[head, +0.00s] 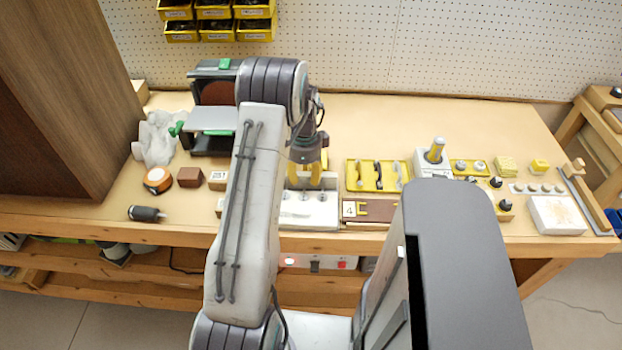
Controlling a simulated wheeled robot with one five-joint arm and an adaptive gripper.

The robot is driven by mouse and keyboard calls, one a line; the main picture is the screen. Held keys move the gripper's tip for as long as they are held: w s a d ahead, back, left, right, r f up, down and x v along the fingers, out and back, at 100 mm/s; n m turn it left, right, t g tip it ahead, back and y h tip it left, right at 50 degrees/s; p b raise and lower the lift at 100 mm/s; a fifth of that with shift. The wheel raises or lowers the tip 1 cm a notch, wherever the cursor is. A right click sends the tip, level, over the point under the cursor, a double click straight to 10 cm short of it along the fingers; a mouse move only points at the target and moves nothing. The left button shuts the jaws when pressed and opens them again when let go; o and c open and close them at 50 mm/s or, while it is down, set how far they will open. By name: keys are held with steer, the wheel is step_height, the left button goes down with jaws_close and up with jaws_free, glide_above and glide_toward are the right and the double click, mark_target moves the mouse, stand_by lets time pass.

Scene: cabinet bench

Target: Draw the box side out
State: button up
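A dark box-like unit (212,146) stands on the bench left of my arm. A grey panel with a green tab (214,120) juts from its front, and a grey top with another green tab (217,67) sits above a brown inner face. I cannot tell which panel is the box side, and my arm hides the unit's right part. My gripper (308,178) points down with its yellow fingers apart, right of the unit, above or just behind a white block with several small knobs (308,212). No held object shows between the fingers.
A tall wooden cabinet (60,100) stands at the left. A yellow tray (376,175) and several small items fill the right; the bench back is clear.

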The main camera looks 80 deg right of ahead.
steer(key=shift+d+r, duration=0.1)
step_height(320, 180, up, 11)
steer(key=p, duration=0.7)
stand_by(0.7)
stand_by(0.7)
